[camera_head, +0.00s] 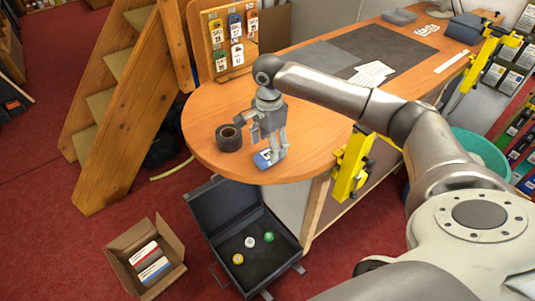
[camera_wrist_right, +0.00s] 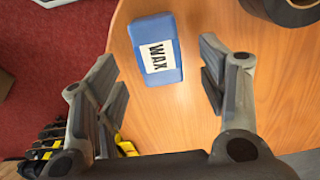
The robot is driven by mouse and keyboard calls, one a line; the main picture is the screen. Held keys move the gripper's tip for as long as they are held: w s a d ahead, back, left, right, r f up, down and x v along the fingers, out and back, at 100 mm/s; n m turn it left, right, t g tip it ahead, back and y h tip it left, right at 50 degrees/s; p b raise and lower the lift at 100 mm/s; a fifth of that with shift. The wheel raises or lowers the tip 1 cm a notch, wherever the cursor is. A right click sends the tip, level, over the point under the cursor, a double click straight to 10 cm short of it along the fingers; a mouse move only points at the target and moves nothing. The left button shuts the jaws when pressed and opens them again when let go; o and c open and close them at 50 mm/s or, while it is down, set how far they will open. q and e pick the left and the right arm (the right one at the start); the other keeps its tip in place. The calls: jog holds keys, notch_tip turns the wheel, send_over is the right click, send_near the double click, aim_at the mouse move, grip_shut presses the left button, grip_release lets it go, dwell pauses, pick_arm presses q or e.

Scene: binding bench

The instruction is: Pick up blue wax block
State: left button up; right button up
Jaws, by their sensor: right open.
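The blue wax block (camera_head: 262,160) lies on the wooden table near its rounded front edge. In the right wrist view the blue block (camera_wrist_right: 172,71), with a white label reading WAX, lies on the wood beyond and between the fingers. My right gripper (camera_head: 269,155) is over the table at the block and hides part of it in the head view. In the wrist view my right gripper (camera_wrist_right: 163,88) is open, with a finger on each side and nothing between the pads. My left gripper is not in view.
A dark roll (camera_head: 229,138) stands on the table left of the gripper. Below the table edge are an open black case (camera_head: 215,208) and a cardboard box (camera_head: 172,240). A yellow clamp (camera_head: 352,165) grips the table edge. A dark mat (camera_head: 395,50) lies farther back.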

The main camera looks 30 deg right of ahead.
aim_at(268, 158)
jog(key=shift+d+f+p, duration=0.1)
jog(key=shift+f+p, duration=0.55)
jog(key=shift+f, duration=1.15)
jog(key=c, duration=1.1)
